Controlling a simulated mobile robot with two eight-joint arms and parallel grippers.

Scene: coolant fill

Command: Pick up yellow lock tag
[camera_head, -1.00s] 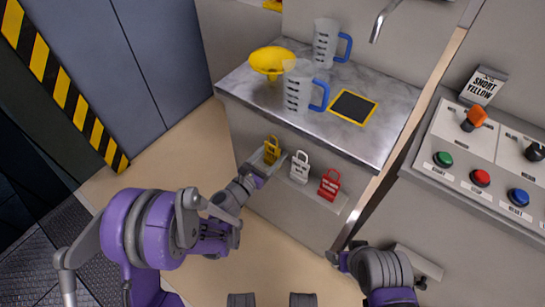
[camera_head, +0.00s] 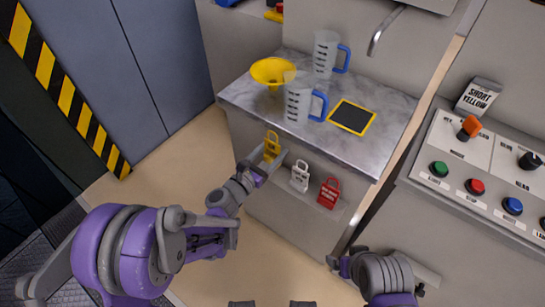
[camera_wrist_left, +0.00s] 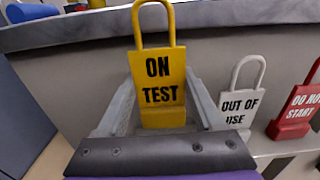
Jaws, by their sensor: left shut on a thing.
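The yellow lock tag (camera_head: 271,149), with a loop on top, is at the left end of the row of tags in the head view. In the left wrist view the yellow tag (camera_wrist_left: 160,80) reads "ON TEST" and stands upright between the fingers. My left gripper (camera_head: 266,163) is shut on its lower part. The tag appears raised a little above the white tag (camera_head: 300,176), which reads "OUT OF USE" in the left wrist view (camera_wrist_left: 238,106). The red tag (camera_head: 328,192) is further right. My right gripper is not clearly visible; only part of my right arm shows at the bottom.
The tags' shelf (camera_head: 335,209) sits below the counter (camera_head: 385,110), whose edge overhangs close above the yellow tag. On the counter are a yellow funnel (camera_head: 272,72), two clear jugs with blue handles (camera_head: 297,100) and a black pad (camera_head: 352,117). A button panel (camera_head: 455,185) is at right.

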